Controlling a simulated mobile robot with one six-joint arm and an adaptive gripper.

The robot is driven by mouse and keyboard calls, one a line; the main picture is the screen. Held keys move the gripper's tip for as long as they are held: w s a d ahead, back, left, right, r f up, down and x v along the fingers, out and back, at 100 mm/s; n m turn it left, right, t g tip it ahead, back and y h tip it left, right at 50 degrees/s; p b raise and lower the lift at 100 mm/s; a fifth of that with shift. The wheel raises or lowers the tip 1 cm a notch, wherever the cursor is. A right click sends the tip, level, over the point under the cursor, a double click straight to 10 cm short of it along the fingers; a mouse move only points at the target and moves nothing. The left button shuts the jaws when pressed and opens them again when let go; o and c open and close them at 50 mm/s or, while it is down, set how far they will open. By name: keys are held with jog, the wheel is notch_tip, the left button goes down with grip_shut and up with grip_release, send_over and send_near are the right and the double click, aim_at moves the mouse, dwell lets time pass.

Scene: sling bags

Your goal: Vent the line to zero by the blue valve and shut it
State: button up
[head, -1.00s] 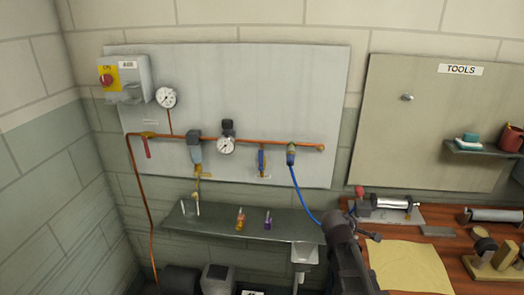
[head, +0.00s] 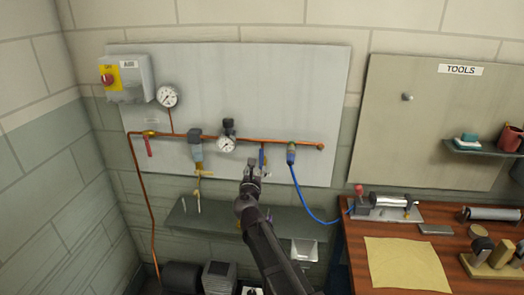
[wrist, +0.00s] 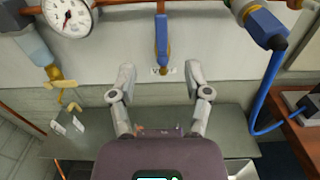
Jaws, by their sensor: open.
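The blue valve (head: 262,157) has a blue lever hanging straight down from the copper pipe (head: 175,135). In the wrist view the blue lever (wrist: 162,40) is upper centre, with a small brass end below it. My gripper (head: 252,172) is just below and in front of the valve in the head view. In the wrist view my gripper (wrist: 160,76) is open and empty, its fingers apart on either side of the lever's line and below most of it. No contact shows.
A blue hose (head: 308,205) hangs from a coupling (head: 291,152) right of the valve. A filter unit (head: 196,147) and a red lever (head: 149,147) are to the left. A grey shelf (head: 185,222) runs below; the bench (head: 345,260) is at the right.

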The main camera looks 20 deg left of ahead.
aim_at(261, 151)
jog(key=shift+w, duration=0.2)
jog(key=x, duration=1.3)
jog(key=shift+w, duration=0.25)
grip_shut()
